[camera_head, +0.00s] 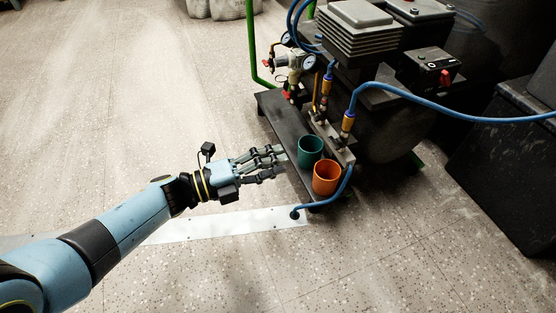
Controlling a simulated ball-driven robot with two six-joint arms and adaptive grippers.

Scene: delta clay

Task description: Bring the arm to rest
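My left arm (120,226) comes in from the lower left and reaches toward the middle of the view. My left gripper (280,164) has its dark fingers stretched out to the right, a little apart, with nothing seen between them. The fingertips end just left of a green cup (310,147) and an orange cup (326,178); I cannot tell whether they are over the platform's edge. Both cups stand upright, side by side, on a dark platform (284,118). My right gripper is not in view.
A compressor-like machine (357,31) with gauges stands behind the cups. A blue hose (440,110) runs right; another hose loops down to the floor beside the orange cup. A black box (507,165) is at right. The speckled floor (130,100) at left is clear.

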